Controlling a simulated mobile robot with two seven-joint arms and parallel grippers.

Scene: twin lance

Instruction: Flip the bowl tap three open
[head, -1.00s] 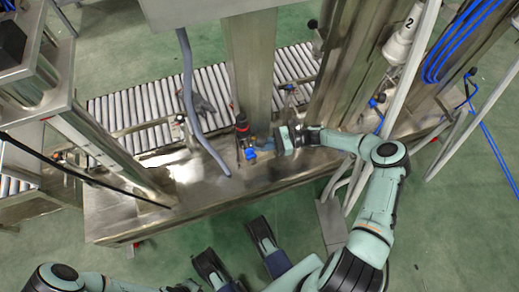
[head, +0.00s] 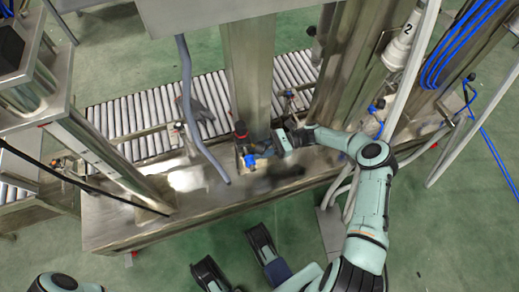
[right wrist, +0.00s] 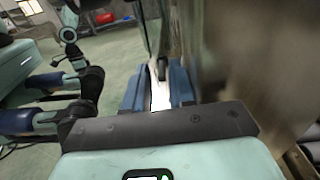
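A small upright fitting with a red and black top (head: 240,131) and a blue part (head: 249,160) at its foot stands on the steel bench, left of my right gripper. I cannot read a label showing whether it is bowl tap three. My right gripper (head: 268,147) is low over the bench, its fingertips close to this fitting; contact is unclear. In the right wrist view its two blue fingers (right wrist: 157,88) stand apart, with a bright strip between them and no clearly held object. My left gripper is not in view; only part of my left arm shows at lower left.
The steel bench (head: 120,222) runs across the middle, with a roller conveyor (head: 140,112) behind it. A grey hose (head: 188,105) hangs left of the fitting. A steel column (head: 250,70) rises behind it. Another blue fitting (head: 377,105) is to the right.

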